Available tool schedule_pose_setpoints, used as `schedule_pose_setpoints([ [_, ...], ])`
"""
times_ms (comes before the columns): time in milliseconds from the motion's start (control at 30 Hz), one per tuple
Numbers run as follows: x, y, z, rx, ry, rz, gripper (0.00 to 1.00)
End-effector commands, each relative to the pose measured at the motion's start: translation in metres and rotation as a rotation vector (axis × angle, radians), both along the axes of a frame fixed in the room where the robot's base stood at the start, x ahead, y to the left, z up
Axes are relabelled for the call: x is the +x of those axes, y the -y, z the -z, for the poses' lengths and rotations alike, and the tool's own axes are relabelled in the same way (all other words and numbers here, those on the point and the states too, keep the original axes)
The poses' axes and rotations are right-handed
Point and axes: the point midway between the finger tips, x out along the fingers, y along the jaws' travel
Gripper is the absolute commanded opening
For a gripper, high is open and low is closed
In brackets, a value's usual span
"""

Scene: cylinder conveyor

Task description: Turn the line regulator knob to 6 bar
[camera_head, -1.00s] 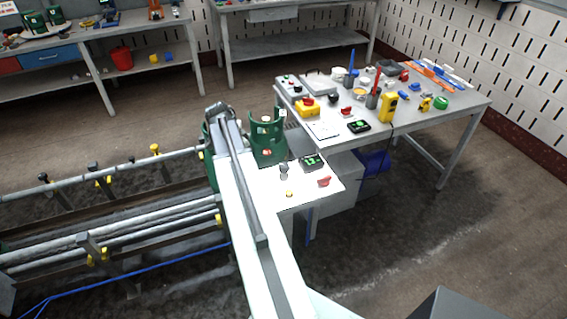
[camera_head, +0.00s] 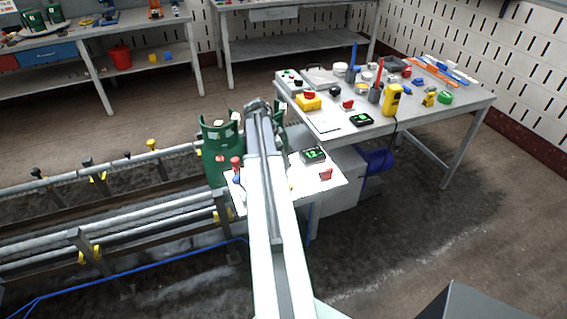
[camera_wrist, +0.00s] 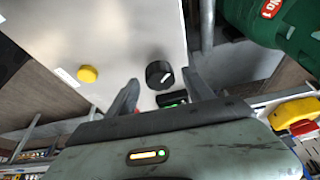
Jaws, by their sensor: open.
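The black round knob (camera_wrist: 158,74) with a pale pointer mark stands on a light panel in the wrist view. My gripper (camera_wrist: 160,78) is open, and the knob shows between its two fingertips. I cannot tell whether the fingers reach down around it, and I see no contact. A green-lit display (camera_wrist: 172,100) lies just below the knob, partly hidden by my gripper. In the head view the display box (camera_head: 313,155) sits on the small light panel (camera_head: 323,187). There my arm hides the knob, and the open jaws cannot be made out.
A yellow button (camera_wrist: 87,74) is left of the knob. A green gas cylinder (camera_wrist: 280,20) is close at the upper right of the wrist view. In the head view, a red switch (camera_head: 325,174) is on the panel, and a cluttered workbench (camera_head: 455,118) stands behind it.

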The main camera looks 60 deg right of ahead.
Motion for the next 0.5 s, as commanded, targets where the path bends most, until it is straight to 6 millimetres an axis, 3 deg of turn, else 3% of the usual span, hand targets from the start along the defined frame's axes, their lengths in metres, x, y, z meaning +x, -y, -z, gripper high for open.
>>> schedule_pose_setpoints([
  [200, -0.0006, 0.0005, -0.0002, 0.000, 0.000, 0.000, 0.60],
  [400, -0.0008, 0.0006, -0.0003, 0.000, 0.000, 0.001, 0.05],
  [433, -0.0009, 0.0005, -0.0003, 0.000, 0.000, 0.001, 0.00],
  [500, -0.0012, 0.0035, -0.0003, 0.001, -0.001, 0.000, 0.00],
])
